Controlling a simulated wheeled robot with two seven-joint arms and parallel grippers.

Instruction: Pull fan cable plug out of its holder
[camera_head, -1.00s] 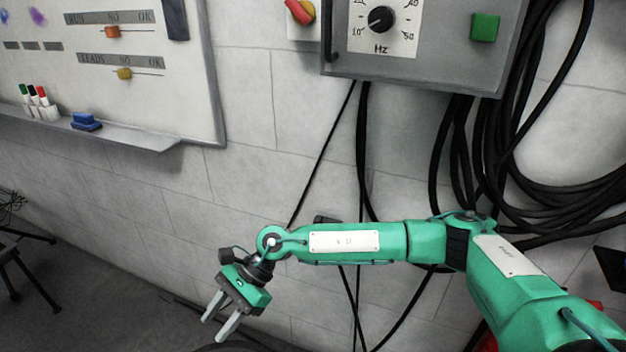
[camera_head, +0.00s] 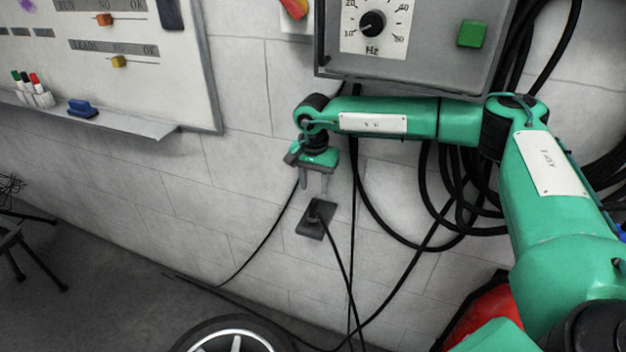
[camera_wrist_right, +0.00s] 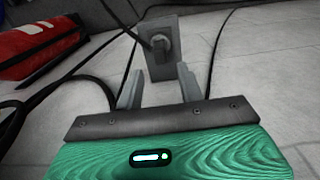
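The fan cable plug (camera_head: 315,212) is a dark plug seated in a dark grey plate-like holder (camera_head: 308,231) on the white block wall. In the right wrist view the plug (camera_wrist_right: 160,44) sits upright in the holder (camera_wrist_right: 158,66), with a black cable leading from it. My right gripper (camera_head: 316,197) hangs just above the plug in the head view, fingers pointing down. In the right wrist view its two grey fingers (camera_wrist_right: 158,85) are spread apart with nothing between them, and the plug lies beyond their tips. My left gripper is not in view.
A grey control box with a Hz dial (camera_head: 372,24) hangs above my right arm. Black cables (camera_head: 432,215) loop down the wall. A wheel (camera_head: 232,340) stands on the floor below, and a red bag (camera_wrist_right: 40,45) lies left in the wrist view. A whiteboard (camera_head: 190,75) hangs left.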

